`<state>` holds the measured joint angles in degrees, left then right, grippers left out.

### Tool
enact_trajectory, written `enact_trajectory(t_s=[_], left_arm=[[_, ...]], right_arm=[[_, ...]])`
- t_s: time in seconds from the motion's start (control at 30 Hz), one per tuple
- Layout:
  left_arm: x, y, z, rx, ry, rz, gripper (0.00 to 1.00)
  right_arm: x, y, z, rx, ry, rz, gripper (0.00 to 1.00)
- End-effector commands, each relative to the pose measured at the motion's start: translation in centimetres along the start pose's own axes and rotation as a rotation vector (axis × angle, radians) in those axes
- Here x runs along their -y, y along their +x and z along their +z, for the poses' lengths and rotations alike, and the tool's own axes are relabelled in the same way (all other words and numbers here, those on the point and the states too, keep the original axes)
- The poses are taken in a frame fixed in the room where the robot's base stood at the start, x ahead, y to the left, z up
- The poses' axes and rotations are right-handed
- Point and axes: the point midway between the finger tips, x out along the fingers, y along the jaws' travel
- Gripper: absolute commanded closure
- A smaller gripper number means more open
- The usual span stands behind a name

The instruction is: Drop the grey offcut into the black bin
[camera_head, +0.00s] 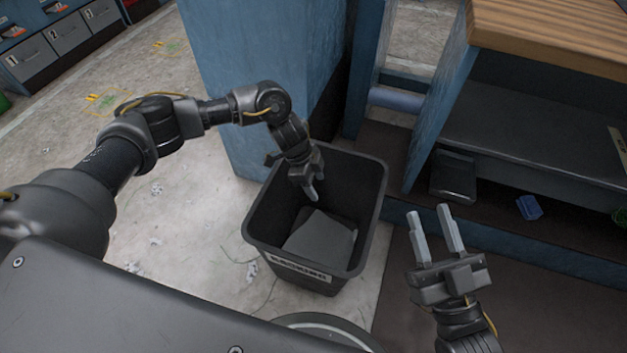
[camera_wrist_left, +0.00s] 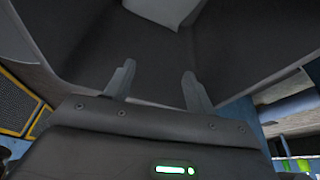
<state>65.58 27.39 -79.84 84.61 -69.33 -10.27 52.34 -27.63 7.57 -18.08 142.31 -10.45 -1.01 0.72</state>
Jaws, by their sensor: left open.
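The black bin (camera_head: 372,215) stands on the floor in the middle of the head view, with a label on its front. The grey offcut (camera_head: 322,240) lies inside the bin, towards its front. It also shows in part at the top of the left wrist view (camera_wrist_left: 168,10). My left gripper (camera_head: 311,194) reaches over the bin's back rim with its fingers inside the opening, above and apart from the offcut. It is open and empty in the left wrist view (camera_wrist_left: 158,82). My right gripper (camera_head: 432,221) is to the right of the bin, open and empty.
A blue panel (camera_head: 235,80) stands behind the bin. A blue workbench with a wooden top (camera_head: 555,32) is at the right, with a blue item (camera_head: 529,207) on its lower shelf. Grey drawers (camera_head: 50,45) stand at the far left. The floor left of the bin has small scraps.

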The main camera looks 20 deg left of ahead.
Motion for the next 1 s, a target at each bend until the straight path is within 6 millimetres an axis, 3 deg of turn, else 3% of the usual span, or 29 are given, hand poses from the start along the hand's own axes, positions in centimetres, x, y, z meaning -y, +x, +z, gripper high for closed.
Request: enact_trajectory(t_s=[0.17,0.43,0.73,1.0], left_arm=[[0.0,0.0,0.0,0.000,0.000,0.000,0.45],[0.0,0.0,0.0,0.000,0.000,0.000,0.13],[0.0,-0.1,0.0,0.001,0.000,0.000,0.13],[0.0,-0.8,-0.2,0.020,0.000,0.000,0.13]], right_arm=[[0.0,-0.1,0.0,0.001,0.000,0.000,0.64],[0.0,-0.1,0.0,0.000,0.000,0.000,0.64],[-0.3,-0.6,-0.6,-0.005,-0.003,0.000,0.64],[-1.2,-1.0,1.9,0.167,-0.007,0.029,0.64]])
